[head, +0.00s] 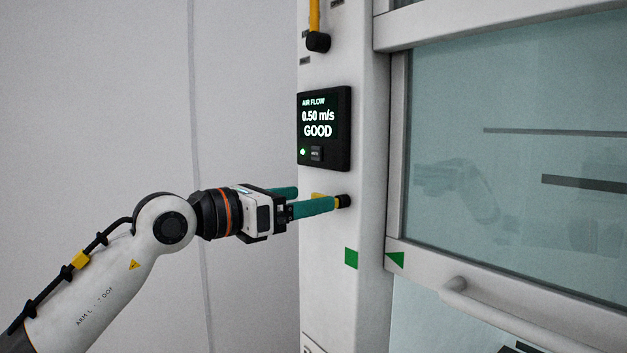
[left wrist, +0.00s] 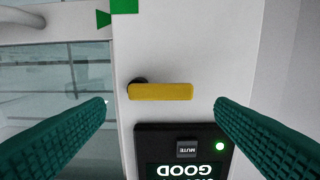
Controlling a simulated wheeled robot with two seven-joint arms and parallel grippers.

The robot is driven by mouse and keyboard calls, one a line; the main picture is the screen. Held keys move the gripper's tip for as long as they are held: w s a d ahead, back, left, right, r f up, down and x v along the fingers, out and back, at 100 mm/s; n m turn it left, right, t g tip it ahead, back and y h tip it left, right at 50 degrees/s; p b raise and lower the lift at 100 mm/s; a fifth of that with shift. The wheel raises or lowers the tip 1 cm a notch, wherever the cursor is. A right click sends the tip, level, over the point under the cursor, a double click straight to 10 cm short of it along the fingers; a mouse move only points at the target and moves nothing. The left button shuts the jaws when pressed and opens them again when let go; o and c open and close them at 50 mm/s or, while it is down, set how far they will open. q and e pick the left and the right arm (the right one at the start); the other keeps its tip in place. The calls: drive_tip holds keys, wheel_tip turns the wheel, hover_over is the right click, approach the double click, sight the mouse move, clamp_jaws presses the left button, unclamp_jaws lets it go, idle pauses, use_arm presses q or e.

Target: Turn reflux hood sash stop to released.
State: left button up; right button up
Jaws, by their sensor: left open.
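The sash stop is a yellow lever (left wrist: 160,92) on a black pivot, lying level on the white post beside the sash. In the head view its black pivot (head: 344,201) shows, with most of the lever hidden behind my finger. My left gripper (head: 316,198) is open in front of the post, just below the air flow display. In the left wrist view its green fingers (left wrist: 161,103) stand apart, one to each side of the lever, with visible gaps. I cannot tell how far the fingertips are from the post. My right gripper is not in view.
The air flow display (head: 324,128) reads 0.50 m/s, GOOD, with a green light. Another yellow lever (head: 315,14) hangs above it. The glass sash (head: 520,90) with its handle (head: 453,284) is at right. Green markers (head: 351,258) sit below the lever.

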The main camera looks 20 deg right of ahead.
use_arm(q)
drive_tip(key=shift+p+x, duration=0.45)
drive_tip(key=shift+x, duration=0.9)
drive_tip(key=shift+c, duration=0.4)
